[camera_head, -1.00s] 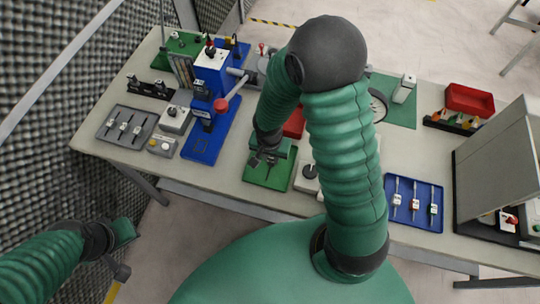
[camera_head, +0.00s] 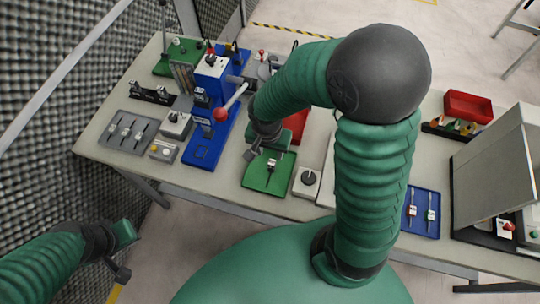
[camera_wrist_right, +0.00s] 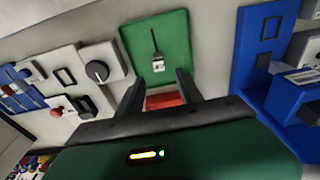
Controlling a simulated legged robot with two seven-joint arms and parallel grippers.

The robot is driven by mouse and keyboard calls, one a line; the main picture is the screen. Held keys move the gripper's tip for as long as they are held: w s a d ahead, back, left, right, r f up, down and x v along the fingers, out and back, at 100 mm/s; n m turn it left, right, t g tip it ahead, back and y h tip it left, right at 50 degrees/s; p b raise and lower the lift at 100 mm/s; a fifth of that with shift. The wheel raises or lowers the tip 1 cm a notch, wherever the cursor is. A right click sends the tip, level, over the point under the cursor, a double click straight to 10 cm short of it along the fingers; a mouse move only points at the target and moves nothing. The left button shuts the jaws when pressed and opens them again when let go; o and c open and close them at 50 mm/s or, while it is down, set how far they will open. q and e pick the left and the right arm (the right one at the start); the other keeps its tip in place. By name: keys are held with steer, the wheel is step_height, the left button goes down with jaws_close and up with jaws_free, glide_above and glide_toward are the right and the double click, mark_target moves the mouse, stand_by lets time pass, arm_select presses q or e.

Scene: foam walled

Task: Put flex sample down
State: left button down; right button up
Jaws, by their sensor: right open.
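The flex sample (camera_head: 271,165) is a thin dark strip with a white block, lying on the green plate (camera_head: 253,182) near the table's front edge. It also shows in the right wrist view (camera_wrist_right: 158,64), lying on the green plate (camera_wrist_right: 179,24). My right gripper (camera_head: 251,154) is at the plate's left edge in the head view, apart from the sample. In the right wrist view its two fingers (camera_wrist_right: 160,86) are spread with nothing between them; the sample lies beyond the tips. My left gripper (camera_head: 122,262) hangs at lower left, away from the table; its jaws are unclear.
A blue press with a red-knobbed lever (camera_head: 221,115) stands left of the plate. A white dial box (camera_head: 307,183) is just right of it. A blue tray (camera_head: 424,226) with more samples is partly behind my right arm. A grey tray (camera_head: 110,140) is at left.

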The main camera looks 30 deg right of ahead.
steer(key=s+a+r+n+t+y, duration=0.1)
steer(key=s+a+r+n, duration=0.2)
steer(key=n, duration=0.6)
steer(key=shift+s+a+r+n+t, duration=0.3)
steer(key=shift+s+a+r+n, duration=0.1)
steer(key=shift+r, duration=0.1)
